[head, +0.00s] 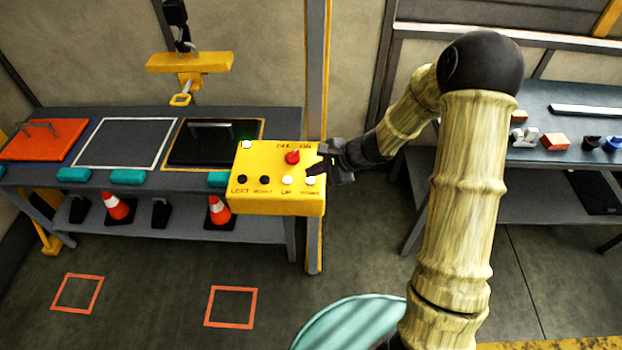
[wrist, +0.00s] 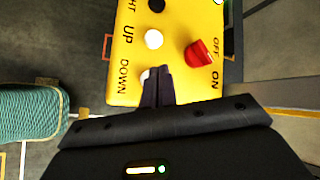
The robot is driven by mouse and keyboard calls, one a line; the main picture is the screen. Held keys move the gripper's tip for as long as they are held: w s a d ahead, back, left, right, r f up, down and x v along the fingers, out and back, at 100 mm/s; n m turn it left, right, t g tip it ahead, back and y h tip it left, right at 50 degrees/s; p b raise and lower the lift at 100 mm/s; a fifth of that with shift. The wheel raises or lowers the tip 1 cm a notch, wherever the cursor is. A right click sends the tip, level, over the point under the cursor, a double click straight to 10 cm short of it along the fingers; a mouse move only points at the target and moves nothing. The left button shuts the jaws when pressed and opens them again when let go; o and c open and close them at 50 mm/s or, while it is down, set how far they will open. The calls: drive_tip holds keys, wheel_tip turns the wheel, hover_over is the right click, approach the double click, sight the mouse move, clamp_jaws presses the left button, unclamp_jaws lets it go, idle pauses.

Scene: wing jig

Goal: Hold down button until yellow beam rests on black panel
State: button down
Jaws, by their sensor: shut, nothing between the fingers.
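The yellow beam (head: 190,62) hangs from a dark hoist hook, with a yellow hook and ring below it. It is in the air above the table, apart from the black panel (head: 215,155), which lies flat with a dark handle on top. The yellow control box (head: 275,199) has LEFT, RIGHT, UP and DOWN buttons. My gripper (head: 318,168) is shut and empty at the box's right side. In the wrist view its fingertips (wrist: 156,75) are at the white DOWN button (wrist: 144,75) and partly hide it. I cannot tell whether they press it.
A red OFF/ON knob (head: 292,157) sits close to the fingers, and a green light (head: 246,144) glows on the box. An orange panel (head: 42,140) lies at the table's left. A second table (head: 560,95) stands right.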

sight(315, 181)
drive_tip(key=shift+f+b, duration=0.4)
drive_tip(key=shift+b, duration=0.25)
drive_tip(key=shift+f+b, duration=0.45)
drive_tip(key=shift+b, duration=0.2)
idle(0.8)
idle(1.6)
drive_tip(key=shift+r+p, duration=0.55)
drive_tip(key=shift+r, duration=0.35)
drive_tip(key=shift+r+p, duration=1.7)
drive_tip(key=shift+r, duration=0.8)
idle(0.3)
